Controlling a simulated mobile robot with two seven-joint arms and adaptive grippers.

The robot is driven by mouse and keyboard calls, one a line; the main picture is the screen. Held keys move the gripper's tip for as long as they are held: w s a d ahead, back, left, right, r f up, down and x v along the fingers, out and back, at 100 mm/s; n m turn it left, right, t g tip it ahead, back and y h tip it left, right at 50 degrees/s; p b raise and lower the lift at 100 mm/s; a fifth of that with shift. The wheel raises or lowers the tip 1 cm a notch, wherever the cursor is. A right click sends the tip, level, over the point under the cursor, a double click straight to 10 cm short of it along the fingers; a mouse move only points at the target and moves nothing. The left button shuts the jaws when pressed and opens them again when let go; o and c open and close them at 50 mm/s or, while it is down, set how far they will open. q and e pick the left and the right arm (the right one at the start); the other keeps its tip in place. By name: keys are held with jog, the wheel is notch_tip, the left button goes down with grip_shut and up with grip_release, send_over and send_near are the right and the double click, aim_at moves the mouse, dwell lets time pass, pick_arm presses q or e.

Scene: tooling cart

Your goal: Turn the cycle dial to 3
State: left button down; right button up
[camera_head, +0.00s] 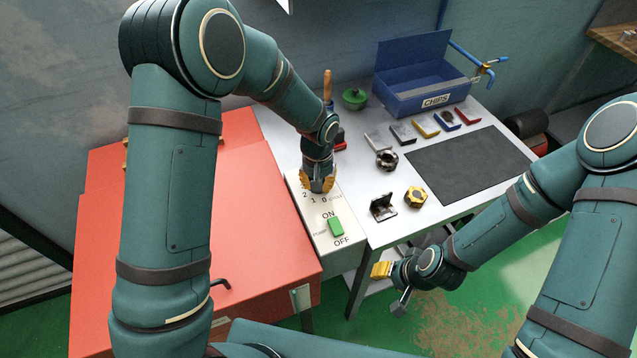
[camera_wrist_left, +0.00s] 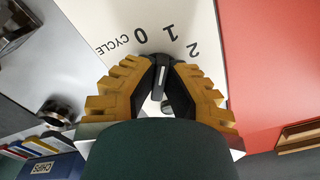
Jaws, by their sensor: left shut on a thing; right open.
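The control panel (camera_head: 330,250) is a pale box with a cycle dial, printed 2, 1, 0 and CYCLE. The dial (camera_wrist_left: 162,76) is a dark knob with a light mark, seen in the left wrist view between my gold fingers. My left gripper (camera_head: 318,184) points down over the panel and is shut on the dial, hiding it in the head view. It also shows in the left wrist view (camera_wrist_left: 163,66). No 3 is visible, and the mark's exact setting is hard to tell. My right gripper (camera_head: 381,271) is open and empty, off the table's front edge.
A green pump switch (camera_head: 336,226) sits between ON and OFF below the dial. A red cabinet (camera_head: 250,260) stands left of the panel. The table holds a dark mat (camera_head: 470,165), a blue CHIPS bin (camera_head: 425,92) and several small parts. A green-capped item (camera_head: 354,98) stands behind.

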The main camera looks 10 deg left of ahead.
pick_arm(q)
jog(key=m, duration=0.3)
jog(key=shift+a+m, duration=0.15)
jog(key=shift+m, duration=0.25)
jog(key=m, duration=0.4)
jog(key=shift+a+m, duration=0.1)
jog(key=shift+m, duration=0.2)
jog(key=m, duration=0.4)
jog(key=shift+w, duration=0.1)
jog(key=shift+w+a+m+p, duration=0.1)
jog(key=shift+m+p, duration=0.55)
jog(key=shift+m, duration=1.85)
jog(key=c, duration=1)
grip_release()
jog(key=shift+w, duration=0.1)
